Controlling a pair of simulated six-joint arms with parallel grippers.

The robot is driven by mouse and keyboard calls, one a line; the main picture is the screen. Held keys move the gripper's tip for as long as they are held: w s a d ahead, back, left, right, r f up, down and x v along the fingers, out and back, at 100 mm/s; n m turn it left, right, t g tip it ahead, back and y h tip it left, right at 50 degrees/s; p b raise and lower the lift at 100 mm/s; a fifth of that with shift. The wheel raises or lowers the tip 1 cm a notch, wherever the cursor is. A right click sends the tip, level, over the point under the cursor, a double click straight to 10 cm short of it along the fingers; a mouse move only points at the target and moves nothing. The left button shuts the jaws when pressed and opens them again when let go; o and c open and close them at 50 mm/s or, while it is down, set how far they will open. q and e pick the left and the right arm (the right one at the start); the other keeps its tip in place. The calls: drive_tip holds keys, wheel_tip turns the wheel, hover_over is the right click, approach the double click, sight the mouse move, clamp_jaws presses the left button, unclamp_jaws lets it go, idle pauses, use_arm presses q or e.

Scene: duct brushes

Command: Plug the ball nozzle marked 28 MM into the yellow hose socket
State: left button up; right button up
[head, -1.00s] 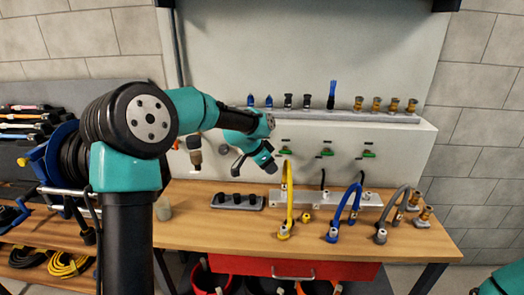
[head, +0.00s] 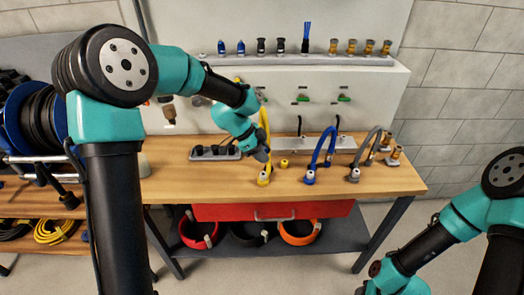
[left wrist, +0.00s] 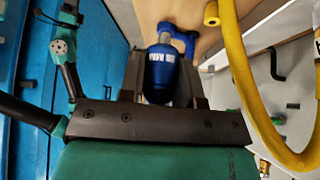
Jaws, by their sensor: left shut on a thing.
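My left gripper (head: 262,153) is low over the bench beside the yellow hose (head: 266,130). In the left wrist view its fingers (left wrist: 163,82) are shut on a blue nozzle (left wrist: 160,72) with a rounded body. White lettering on it ends in MM; the number is too small and turned to read surely. The yellow hose socket (head: 264,179) stands on the bench just below the gripper, apart from it. The yellow hose also curves down the right of the left wrist view (left wrist: 240,85). My right arm is at lower right; its fingertips do not show.
Blue and black nozzles, a blue brush and several brass fittings stand on the shelf (head: 300,58). The blue hose (head: 325,145) and grey hose (head: 370,145) stand to the right. A small yellow piece (head: 284,163) and a black-topped holder (head: 215,153) are on the bench.

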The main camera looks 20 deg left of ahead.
sight(262, 174)
use_arm(q)
drive_tip(key=shift+f, duration=0.15)
drive_tip(key=shift+f, duration=2.75)
drive_tip(key=shift+f, duration=0.5)
drive_tip(key=o, duration=1)
drive_tip(key=shift+c, duration=0.2)
drive_tip(key=v, duration=1.7)
drive_tip(key=shift+r, duration=0.2)
